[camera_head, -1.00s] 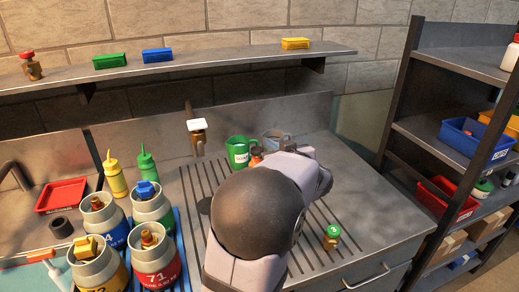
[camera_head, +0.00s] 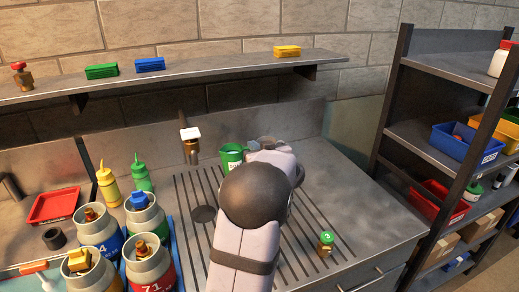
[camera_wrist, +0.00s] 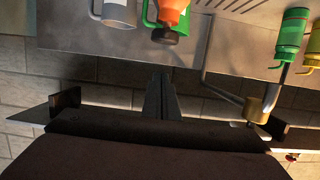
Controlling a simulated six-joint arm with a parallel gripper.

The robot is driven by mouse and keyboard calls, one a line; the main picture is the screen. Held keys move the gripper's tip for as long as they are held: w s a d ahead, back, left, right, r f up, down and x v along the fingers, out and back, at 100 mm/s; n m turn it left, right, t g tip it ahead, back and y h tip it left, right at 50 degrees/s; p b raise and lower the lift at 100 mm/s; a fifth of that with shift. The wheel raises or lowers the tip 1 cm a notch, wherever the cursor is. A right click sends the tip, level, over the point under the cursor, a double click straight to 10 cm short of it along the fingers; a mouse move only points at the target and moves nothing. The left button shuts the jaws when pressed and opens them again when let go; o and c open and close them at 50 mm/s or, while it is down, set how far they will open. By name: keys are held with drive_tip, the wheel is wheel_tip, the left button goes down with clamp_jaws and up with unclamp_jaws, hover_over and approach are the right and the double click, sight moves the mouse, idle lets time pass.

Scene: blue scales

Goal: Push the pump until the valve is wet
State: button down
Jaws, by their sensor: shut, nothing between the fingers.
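My gripper (camera_wrist: 160,95) is shut and empty in the wrist view, with the wall behind it. In the head view my arm hides it. An orange thing with a dark knob (camera_wrist: 172,18) shows just beyond the fingertips in the wrist view, apart from them; I cannot tell if it is the pump. My arm hides it in the head view. A brass valve with a green top (camera_head: 326,243) stands on the counter at the right. Another valve with a red top (camera_head: 22,77) stands on the shelf. I cannot tell whether either is wet.
A green mug (camera_head: 231,156) and grey mug (camera_head: 265,142) stand beyond my arm. A brass tap (camera_head: 190,146) is at the back. Squeeze bottles (camera_head: 140,176), several canisters (camera_head: 145,222) and a red tray (camera_head: 54,206) fill the left. The counter's right side is mostly clear.

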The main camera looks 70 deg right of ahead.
drive_tip(key=shift+x, duration=0.85)
wheel_tip(320, 180, down, 2)
drive_tip(key=shift+f, duration=0.2)
drive_tip(key=shift+a+f, duration=0.1)
drive_tip(key=shift+f, duration=0.65)
